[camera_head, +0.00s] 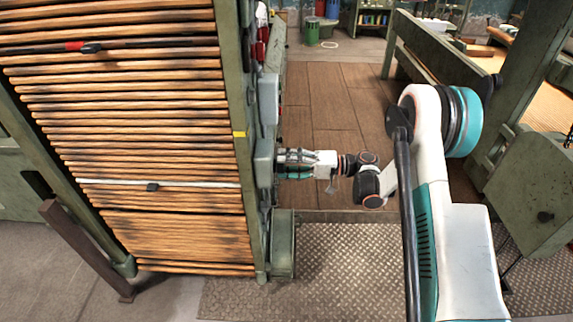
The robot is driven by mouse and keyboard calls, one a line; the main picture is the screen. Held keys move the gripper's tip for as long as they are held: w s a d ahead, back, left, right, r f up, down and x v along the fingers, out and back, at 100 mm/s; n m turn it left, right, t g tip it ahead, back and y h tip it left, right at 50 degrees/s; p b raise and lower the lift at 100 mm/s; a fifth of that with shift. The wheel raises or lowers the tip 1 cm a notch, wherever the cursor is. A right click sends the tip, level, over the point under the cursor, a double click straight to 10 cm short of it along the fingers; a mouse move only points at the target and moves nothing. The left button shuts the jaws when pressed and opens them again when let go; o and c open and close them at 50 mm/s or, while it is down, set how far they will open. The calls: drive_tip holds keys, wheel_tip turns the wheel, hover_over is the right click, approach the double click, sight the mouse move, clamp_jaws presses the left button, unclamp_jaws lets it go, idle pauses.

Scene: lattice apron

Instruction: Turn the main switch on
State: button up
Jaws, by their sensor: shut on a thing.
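My gripper (280,164) points left at the side of the tall green frame, with its fingertips against the face of a grey-green box (264,163) mounted there. The box is seen edge-on, and the main switch's handle is hidden between the fingers and the box. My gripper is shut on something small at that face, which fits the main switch. I cannot make out the switch's position.
The frame (236,110) holds many horizontal wooden rods (130,110). Other grey boxes (269,98) and red parts are mounted above the gripper, and a green box (283,245) stands below. Wooden floor (325,110) lies open behind; a green machine (545,190) stands right.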

drive_tip(key=shift+m, duration=1.1)
drive_tip(key=shift+f, duration=0.1)
drive_tip(key=o, duration=1.1)
drive_tip(key=shift+c, duration=0.2)
drive_tip(key=d, duration=1.2)
drive_tip(key=shift+s, duration=0.15)
